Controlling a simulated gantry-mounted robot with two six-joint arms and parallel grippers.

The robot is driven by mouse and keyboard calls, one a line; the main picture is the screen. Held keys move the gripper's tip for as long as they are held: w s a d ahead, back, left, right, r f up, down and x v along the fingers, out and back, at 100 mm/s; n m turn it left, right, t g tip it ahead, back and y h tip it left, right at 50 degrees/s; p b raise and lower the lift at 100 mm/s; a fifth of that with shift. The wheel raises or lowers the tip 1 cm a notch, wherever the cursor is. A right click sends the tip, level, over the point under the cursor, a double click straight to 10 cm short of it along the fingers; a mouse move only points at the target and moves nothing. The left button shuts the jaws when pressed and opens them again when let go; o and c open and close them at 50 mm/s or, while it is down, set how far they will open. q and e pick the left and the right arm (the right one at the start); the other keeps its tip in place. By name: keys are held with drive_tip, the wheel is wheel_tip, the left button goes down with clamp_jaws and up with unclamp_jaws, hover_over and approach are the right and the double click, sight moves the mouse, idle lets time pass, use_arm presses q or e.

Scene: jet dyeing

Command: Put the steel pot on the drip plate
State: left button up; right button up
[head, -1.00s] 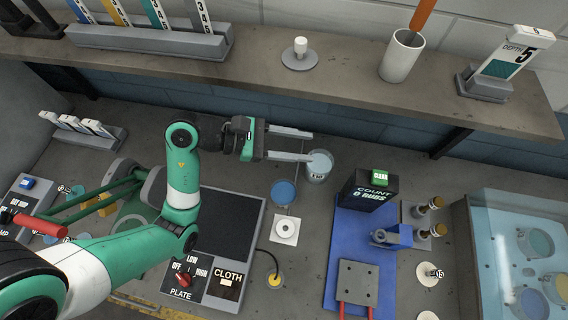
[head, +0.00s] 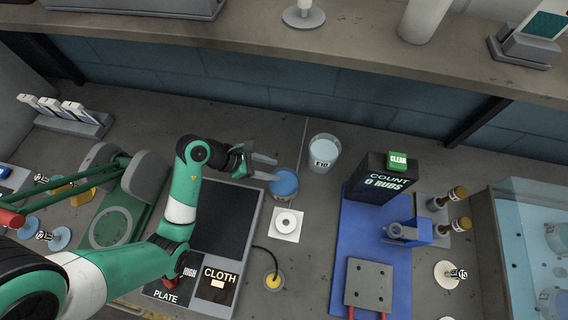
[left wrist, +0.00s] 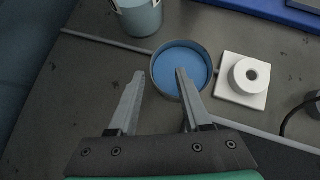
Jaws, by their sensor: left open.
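The steel pot (head: 285,184), round and open with blue liquid inside, stands upright on the bench. It also shows in the left wrist view (left wrist: 180,70). My left gripper (head: 279,168) is open and empty at the pot's back left side. In the left wrist view its fingers (left wrist: 159,75) are spread; one overlaps the pot's opening and the other is outside its left side. I cannot tell whether they touch it. A white square plate with a raised ring (head: 287,224) lies just in front of the pot; no label shows whether it is the drip plate. My right gripper is out of view.
A clear beaker marked E10 (head: 323,153) stands behind and right of the pot. A dark flat plate (head: 228,215) lies left of it, partly behind my arm. Bench behind the pot is clear.

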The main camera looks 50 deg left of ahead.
sight(288, 171)
use_arm(q)
drive_tip(key=x, duration=0.1)
drive_tip(key=b+x, duration=0.1)
drive_tip(key=x, duration=0.1)
drive_tip(key=b+x, duration=0.1)
drive_tip(key=x, duration=0.1)
drive_tip(key=shift+w+a+f, duration=0.1)
drive_tip(key=shift+a+f, duration=0.05)
drive_tip(key=shift+a, duration=0.15)
clamp_jaws()
idle(1.0)
